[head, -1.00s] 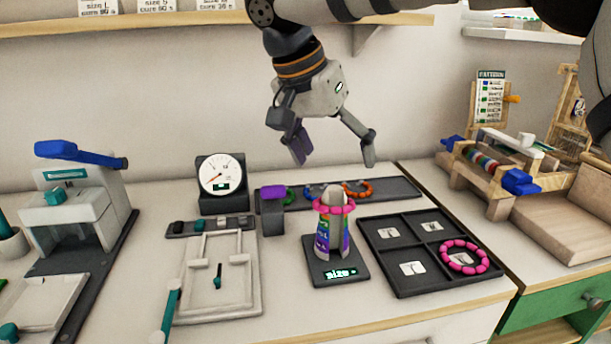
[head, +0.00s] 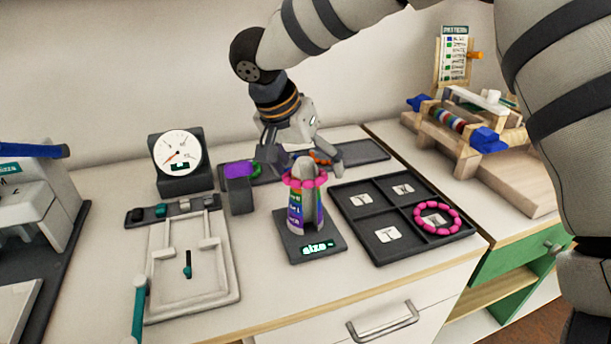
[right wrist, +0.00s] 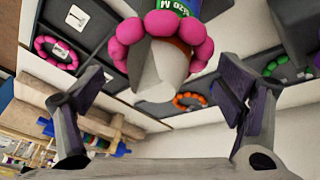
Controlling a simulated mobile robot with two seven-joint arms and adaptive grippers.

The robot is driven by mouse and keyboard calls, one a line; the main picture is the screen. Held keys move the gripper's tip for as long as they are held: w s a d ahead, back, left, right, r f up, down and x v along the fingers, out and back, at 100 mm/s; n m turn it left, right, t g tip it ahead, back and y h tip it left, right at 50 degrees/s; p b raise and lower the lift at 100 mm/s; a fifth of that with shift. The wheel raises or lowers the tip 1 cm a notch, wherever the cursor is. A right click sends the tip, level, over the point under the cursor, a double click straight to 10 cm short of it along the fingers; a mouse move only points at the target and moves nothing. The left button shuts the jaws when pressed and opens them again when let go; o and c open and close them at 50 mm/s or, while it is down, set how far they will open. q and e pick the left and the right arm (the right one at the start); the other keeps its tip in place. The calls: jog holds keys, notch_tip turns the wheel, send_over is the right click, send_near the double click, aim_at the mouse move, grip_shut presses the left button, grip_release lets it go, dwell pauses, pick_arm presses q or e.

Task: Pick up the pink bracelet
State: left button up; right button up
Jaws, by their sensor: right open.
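A pink beaded bracelet (head: 308,181) sits around the upper part of a colour-banded sizing cone (head: 306,208) on a dark base. In the right wrist view the same pink bracelet (right wrist: 160,38) circles the cone, whose pale tip points toward the camera. Another pink bracelet (head: 437,218) lies in the front right compartment of a dark tray (head: 347,209). My right gripper (head: 305,165) is open just above and behind the cone. Its two fingers stand apart, one on each side of the cone tip, with nothing held. My left gripper is not in view.
A dial gauge (head: 178,155) and a white frame with a teal-handled lever (head: 190,262) stand left of the cone. Behind it, a long dark tray (head: 358,150) holds other bracelets, including an orange one. A wooden bead loom (head: 462,128) stands at the right.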

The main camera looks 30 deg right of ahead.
jog(key=c, duration=1.2)
jog(key=shift+r, duration=0.1)
notch_tip(320, 180, up, 10)
jog(key=shift+f, duration=0.1)
